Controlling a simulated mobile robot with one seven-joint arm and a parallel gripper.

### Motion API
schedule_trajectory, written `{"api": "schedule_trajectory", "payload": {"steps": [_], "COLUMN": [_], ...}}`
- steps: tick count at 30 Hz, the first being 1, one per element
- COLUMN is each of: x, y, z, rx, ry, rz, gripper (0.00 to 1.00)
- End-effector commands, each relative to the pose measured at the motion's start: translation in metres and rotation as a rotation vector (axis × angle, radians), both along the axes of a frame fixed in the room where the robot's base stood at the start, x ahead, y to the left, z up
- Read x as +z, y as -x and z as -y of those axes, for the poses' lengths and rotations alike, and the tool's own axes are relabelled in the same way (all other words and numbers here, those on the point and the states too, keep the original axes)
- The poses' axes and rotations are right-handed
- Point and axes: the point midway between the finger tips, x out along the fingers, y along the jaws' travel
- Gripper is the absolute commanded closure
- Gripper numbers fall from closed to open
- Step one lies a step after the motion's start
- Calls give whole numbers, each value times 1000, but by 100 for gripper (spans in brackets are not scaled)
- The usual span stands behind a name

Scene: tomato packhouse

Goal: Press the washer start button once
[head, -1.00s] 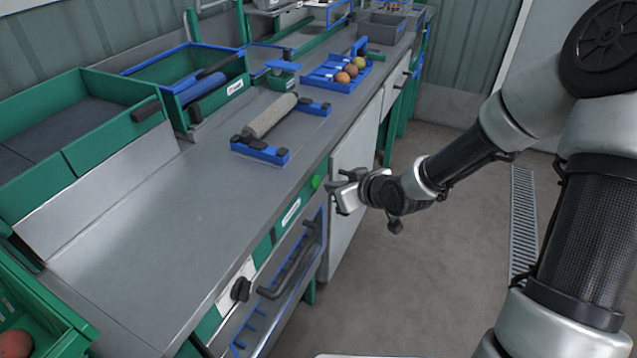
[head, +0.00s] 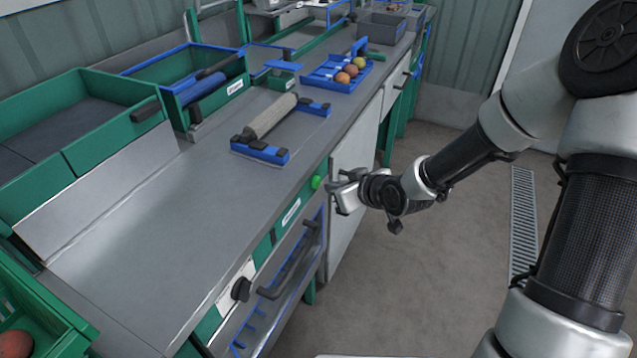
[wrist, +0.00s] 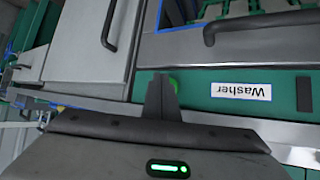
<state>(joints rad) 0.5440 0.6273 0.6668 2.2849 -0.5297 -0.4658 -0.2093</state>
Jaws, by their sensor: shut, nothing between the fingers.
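The green round start button (head: 316,182) sits on the green front panel of the washer, just under the counter edge. In the wrist view the button (wrist: 174,84) shows beside the fingertips and is partly hidden by them. A white label (wrist: 241,90) reading "Washer" is to its right there. My gripper (head: 334,184) is shut and empty, pointing at the panel. In the head view a small gap shows between the fingertips and the button. I cannot tell from the wrist view whether they touch.
A black knob (head: 241,289) and a dark handle (head: 290,262) stand out from the washer front. On the counter are a roller in a blue frame (head: 262,152) and a blue tray (head: 318,78) with several tomatoes. The floor (head: 440,250) beside the counter is clear.

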Motion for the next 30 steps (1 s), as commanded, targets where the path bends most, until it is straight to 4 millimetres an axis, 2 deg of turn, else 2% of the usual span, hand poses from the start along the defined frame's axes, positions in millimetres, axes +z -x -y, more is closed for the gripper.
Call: {"api": "schedule_trajectory", "payload": {"steps": [30], "x": [0], "y": [-3], "z": [-8], "rx": [0], "ry": [0], "rz": [0], "gripper": [100]}}
